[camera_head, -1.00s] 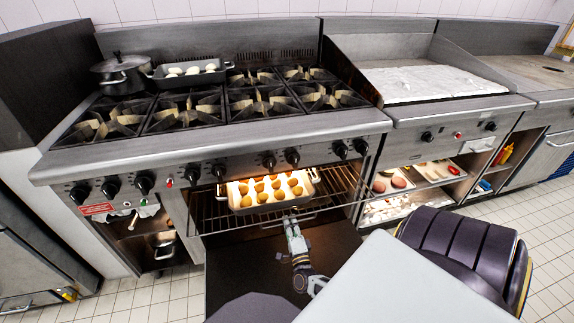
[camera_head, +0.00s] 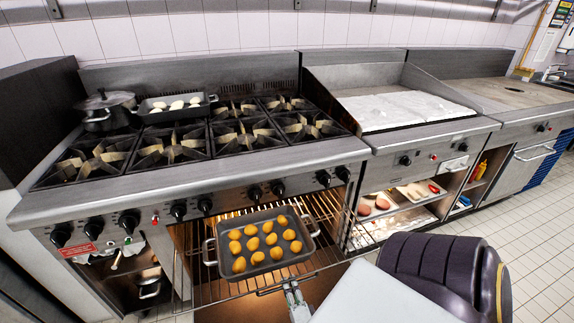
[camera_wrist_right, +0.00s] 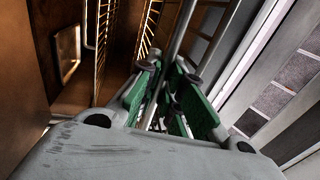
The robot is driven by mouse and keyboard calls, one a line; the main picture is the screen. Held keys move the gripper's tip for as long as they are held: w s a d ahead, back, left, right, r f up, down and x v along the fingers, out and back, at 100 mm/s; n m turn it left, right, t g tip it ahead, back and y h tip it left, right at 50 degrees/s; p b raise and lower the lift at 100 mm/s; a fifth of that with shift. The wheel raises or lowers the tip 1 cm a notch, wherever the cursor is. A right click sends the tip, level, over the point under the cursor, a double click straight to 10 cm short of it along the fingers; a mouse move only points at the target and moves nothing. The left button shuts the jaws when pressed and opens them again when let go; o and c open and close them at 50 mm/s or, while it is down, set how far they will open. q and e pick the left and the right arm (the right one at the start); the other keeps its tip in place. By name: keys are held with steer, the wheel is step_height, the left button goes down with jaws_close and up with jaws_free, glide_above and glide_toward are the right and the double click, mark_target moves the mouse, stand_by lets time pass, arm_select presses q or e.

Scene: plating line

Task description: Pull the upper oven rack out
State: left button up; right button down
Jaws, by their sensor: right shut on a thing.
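The upper oven rack (camera_head: 208,292) is a wire grid sticking well out of the lit oven below the burner knobs. A grey two-handled tray (camera_head: 262,242) with several round golden-brown pieces lies on it. My right gripper (camera_head: 290,287) is at the rack's front edge, right of its middle. In the right wrist view its green-padded fingers (camera_wrist_right: 165,100) are shut around a metal bar of the rack. My left gripper is not in view.
The open oven door (camera_head: 228,313) lies below the rack. Above are the burners with a black pot (camera_head: 106,110) and a tray of pale pieces (camera_head: 177,107). A griddle (camera_head: 409,109) and a shelf with food (camera_head: 392,203) are to the right.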

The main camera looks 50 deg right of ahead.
steer(key=shift+s+a, duration=0.15)
steer(key=shift+s, duration=0.2)
steer(key=c, duration=1.8)
jaws_free()
steer(key=shift+v, duration=5.95)
steer(key=shift+f, duration=0.15)
